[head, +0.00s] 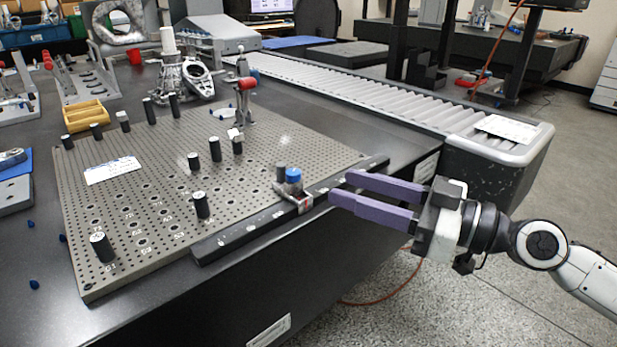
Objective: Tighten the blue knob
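The blue knob (293,175) sits on top of a small metal clamp block (296,193) at the right front edge of the perforated fixture plate (160,190). My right gripper (340,188) comes in from the right. Its two purple fingers are apart with nothing between them. The fingertips point left toward the knob and stop a short way to its right, not touching it. The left gripper does not show in the head view.
Several black posts, such as one near the front (201,205), stand on the plate. A red-handled toggle clamp (246,90) stands at the plate's back. A yellow tray (86,116) sits at the left. A roller conveyor (370,95) runs behind the table.

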